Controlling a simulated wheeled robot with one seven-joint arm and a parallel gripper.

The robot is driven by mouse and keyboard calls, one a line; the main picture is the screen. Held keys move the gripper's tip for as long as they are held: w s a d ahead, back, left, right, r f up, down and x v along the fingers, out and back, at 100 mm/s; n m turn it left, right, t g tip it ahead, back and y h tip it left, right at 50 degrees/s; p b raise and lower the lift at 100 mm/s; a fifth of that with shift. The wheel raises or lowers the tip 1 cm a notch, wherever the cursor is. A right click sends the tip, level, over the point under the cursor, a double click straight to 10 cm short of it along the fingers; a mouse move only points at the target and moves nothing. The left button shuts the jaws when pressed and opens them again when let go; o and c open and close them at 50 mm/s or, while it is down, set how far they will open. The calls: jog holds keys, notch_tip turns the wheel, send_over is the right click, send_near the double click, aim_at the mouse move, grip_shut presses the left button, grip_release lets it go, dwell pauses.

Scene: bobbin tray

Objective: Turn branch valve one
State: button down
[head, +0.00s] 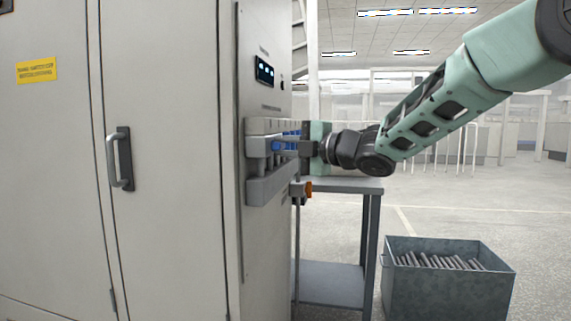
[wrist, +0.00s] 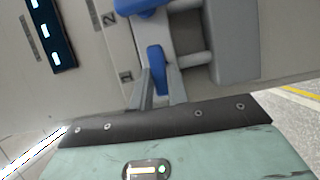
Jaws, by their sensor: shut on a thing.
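Branch valve one has a blue lever (wrist: 155,62) beside a label reading 1 in the wrist view. My gripper (wrist: 160,88) has its two grey fingers on either side of this lever and is shut on it. A second blue lever (wrist: 136,6) shows at the top of the wrist view, near a label reading 2, apart from the fingers. In the head view, my gripper (head: 291,147) reaches from the right to the blue levers on the cabinet's side. The fingers partly hide the held lever there.
The levers sit on a grey manifold (head: 268,188) fixed to the tall cabinet (head: 170,240), below a small display (head: 264,70). A metal table (head: 345,185) stands just behind. A bin (head: 440,292) of dark rods is on the floor at right.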

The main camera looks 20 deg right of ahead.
jog(key=shift+f+b, duration=0.1)
jog(key=shift+b, duration=0.2)
jog(key=c, duration=1.4)
grip_release()
jog(key=shift+o, duration=0.2)
jog(key=p+v, duration=0.2)
jog(key=v, duration=1.5)
jog(key=shift+s+d, duration=0.15)
jog(key=shift+s, duration=0.05)
jog(key=shift+f, duration=0.1)
